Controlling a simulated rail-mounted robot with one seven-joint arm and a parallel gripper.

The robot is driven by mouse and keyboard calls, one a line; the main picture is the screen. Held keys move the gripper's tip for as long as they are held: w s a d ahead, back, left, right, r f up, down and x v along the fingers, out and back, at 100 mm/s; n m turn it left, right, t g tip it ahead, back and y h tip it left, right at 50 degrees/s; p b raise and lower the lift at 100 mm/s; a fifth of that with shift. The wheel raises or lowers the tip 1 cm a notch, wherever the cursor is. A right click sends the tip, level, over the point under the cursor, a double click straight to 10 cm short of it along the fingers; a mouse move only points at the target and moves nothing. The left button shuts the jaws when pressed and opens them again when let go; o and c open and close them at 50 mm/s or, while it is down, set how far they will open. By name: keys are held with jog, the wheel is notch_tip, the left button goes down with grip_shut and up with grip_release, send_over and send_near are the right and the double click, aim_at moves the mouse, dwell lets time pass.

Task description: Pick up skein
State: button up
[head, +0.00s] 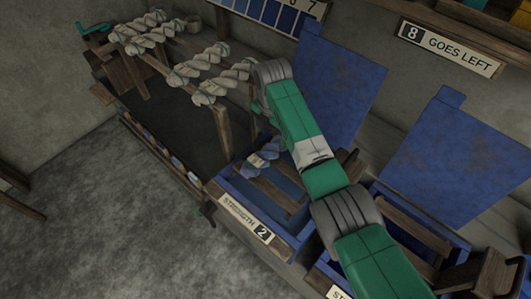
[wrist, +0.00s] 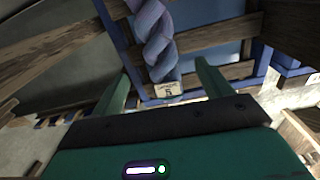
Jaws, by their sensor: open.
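A twisted blue-purple skein (head: 265,157) shows in the head view at the blue vat labelled STRENGTH 2 (head: 232,190), beside my arm. In the wrist view a twisted blue-purple skein (wrist: 158,35) hangs down from the top edge, with a small pale tag (wrist: 168,90) near its lower end. My gripper (wrist: 163,72) is open, with one green finger on each side of the skein's lower part. The fingers look apart from the skein. In the head view my arm hides most of the gripper.
Several pale skeins (head: 207,68) hang on a wooden rack at the upper left. Upright blue panels (head: 335,85) stand behind the vats. A second blue vat with wooden bars (head: 415,232) is at the right. A sign reading 8 GOES LEFT (head: 450,47) is on the back wall.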

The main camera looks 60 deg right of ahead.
aim_at(270, 149)
jog(key=f+b, duration=0.1)
jog(key=f, duration=0.1)
jog(key=f+b, duration=0.1)
jog(key=f, duration=0.2)
jog(key=f+b, duration=0.1)
jog(key=f, duration=0.1)
jog(key=shift+a+f, duration=0.2)
jog(key=shift+a, duration=0.1)
jog(key=shift+r, duration=0.1)
jog(key=shift+c, duration=0.9)
jog(key=c, duration=1)
jog(key=shift+o, duration=0.2)
notch_tip(270, 149, up, 10)
jog(key=p, duration=0.4)
